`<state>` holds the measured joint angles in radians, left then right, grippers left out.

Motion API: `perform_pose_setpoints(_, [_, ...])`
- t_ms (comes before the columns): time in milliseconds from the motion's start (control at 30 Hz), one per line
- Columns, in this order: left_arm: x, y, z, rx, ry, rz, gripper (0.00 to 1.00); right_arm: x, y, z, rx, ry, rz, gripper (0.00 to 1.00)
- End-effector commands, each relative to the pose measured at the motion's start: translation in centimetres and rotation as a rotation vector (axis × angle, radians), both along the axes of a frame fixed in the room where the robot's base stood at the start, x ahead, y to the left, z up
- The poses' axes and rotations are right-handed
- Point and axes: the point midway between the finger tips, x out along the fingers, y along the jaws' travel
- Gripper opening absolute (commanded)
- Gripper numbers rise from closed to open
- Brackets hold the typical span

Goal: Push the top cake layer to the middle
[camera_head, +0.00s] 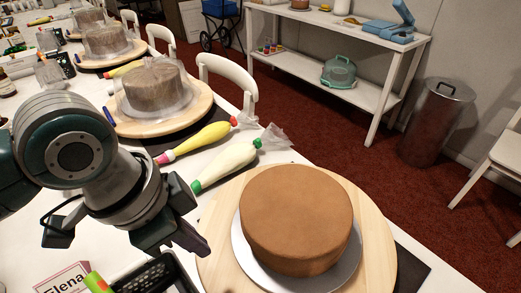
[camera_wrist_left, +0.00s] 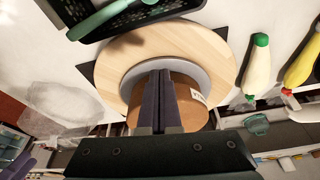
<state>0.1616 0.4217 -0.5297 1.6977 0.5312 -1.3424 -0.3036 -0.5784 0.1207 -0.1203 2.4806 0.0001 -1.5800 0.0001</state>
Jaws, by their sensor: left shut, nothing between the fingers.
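The brown cake (camera_head: 297,215) stands on a silver cake board (camera_head: 246,262) on a round wooden turntable (camera_head: 216,262). No clear seam between cake layers shows in the head view. My left gripper (camera_head: 203,247) is shut and empty, left of the cake and over the turntable's left edge, apart from the cake. In the left wrist view my shut fingers (camera_wrist_left: 155,75) cover the middle of the cake (camera_wrist_left: 187,110), and the board (camera_wrist_left: 135,75) and turntable (camera_wrist_left: 150,45) lie beyond. A pale label shows on the cake's side there. My right gripper is not in view.
Piping bags with a green cap (camera_head: 225,166) and a yellow body (camera_head: 200,138) lie behind the turntable. A black basket (camera_head: 155,275) and name card (camera_head: 62,280) are at front left. Another wrapped cake (camera_head: 152,88) on a turntable stands farther back, near a white chair (camera_head: 228,72).

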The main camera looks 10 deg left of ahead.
Motion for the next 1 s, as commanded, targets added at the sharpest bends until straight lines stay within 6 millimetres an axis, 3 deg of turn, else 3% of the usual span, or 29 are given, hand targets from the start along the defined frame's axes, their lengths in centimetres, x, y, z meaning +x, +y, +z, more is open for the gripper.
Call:
perform_pose_setpoints(100, [0.5, -0.6, -3.0, 0.0, 0.003, 0.001, 0.0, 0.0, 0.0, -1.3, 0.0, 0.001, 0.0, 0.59])
perform_pose_setpoints(267, [1.1, -1.4, -6.1, -0.001, 0.002, 0.0, 0.0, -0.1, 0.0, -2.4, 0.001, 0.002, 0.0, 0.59])
perform_pose_setpoints(500, [3.4, -3.7, -5.4, -0.001, -0.002, 0.0, 0.0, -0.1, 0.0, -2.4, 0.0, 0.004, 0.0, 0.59])
perform_pose_setpoints(1000, [3.9, -4.3, -5.4, 0.0, -0.001, 0.0, 0.0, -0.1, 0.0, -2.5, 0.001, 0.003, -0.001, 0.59])
